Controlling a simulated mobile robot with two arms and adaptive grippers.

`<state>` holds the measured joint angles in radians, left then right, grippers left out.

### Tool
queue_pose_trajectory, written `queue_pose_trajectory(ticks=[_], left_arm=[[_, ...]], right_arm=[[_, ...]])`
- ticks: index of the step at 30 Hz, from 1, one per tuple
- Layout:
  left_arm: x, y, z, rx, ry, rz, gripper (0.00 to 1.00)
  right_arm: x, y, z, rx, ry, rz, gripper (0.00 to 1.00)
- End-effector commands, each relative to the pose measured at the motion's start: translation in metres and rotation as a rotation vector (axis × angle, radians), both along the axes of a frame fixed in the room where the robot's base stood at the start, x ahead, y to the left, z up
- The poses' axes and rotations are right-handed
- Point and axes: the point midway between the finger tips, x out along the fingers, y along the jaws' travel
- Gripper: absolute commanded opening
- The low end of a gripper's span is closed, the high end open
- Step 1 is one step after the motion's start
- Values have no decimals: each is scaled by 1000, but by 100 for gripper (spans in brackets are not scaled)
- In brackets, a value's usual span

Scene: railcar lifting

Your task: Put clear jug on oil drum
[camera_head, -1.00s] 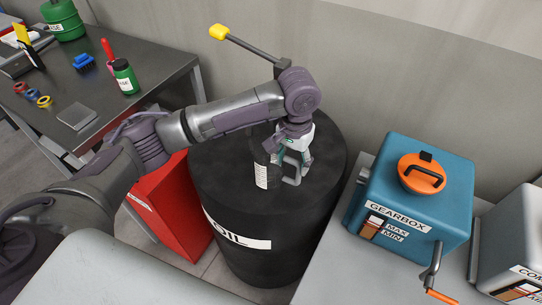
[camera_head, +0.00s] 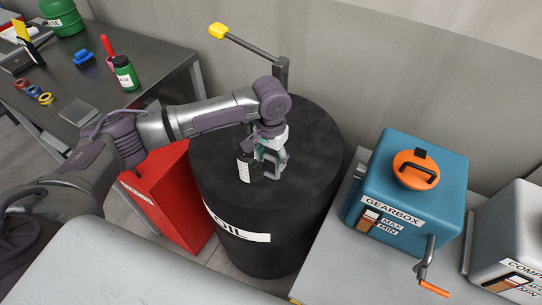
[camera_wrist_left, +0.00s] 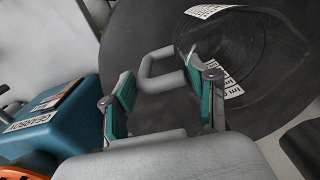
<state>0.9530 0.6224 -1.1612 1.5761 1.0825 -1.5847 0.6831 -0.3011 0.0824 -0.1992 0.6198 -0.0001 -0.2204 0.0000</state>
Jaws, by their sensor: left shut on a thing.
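The clear jug (camera_head: 244,168) is see-through, with a white marked strip on its side and a grey handle. It stands out over the black top of the oil drum (camera_head: 235,238); I cannot tell whether it touches it. My left gripper (camera_head: 268,150) is shut on the jug's handle, to the right of the jug's body. In the left wrist view the gripper's teal pads (camera_wrist_left: 160,68) are at the handle, and the jug (camera_wrist_left: 232,58) lies against the dark drum top (camera_wrist_left: 150,25). My right gripper is not in view.
A hand pump lever with a yellow end (camera_head: 218,30) rises behind the drum. A red cabinet (camera_head: 172,195) is left of it, a workbench (camera_head: 110,115) behind left. The blue gearbox (camera_head: 415,190) sits right on a grey surface. The drum top's right side is clear.

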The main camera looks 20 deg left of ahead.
Motion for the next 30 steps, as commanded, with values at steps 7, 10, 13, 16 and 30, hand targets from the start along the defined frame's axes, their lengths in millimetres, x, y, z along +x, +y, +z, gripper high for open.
queue_pose_trajectory(ticks=[7,10,13,16,30], left_arm=[[0,0,-1,0,1,0,69],[0,0,-1,0,1,0,69],[0,0,1,0,0,0,69],[0,0,10,0,-1,0,69],[1,0,102,-1,-3,0,69]], right_arm=[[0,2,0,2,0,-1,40],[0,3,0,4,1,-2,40],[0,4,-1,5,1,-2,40],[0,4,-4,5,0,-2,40],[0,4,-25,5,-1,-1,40]])
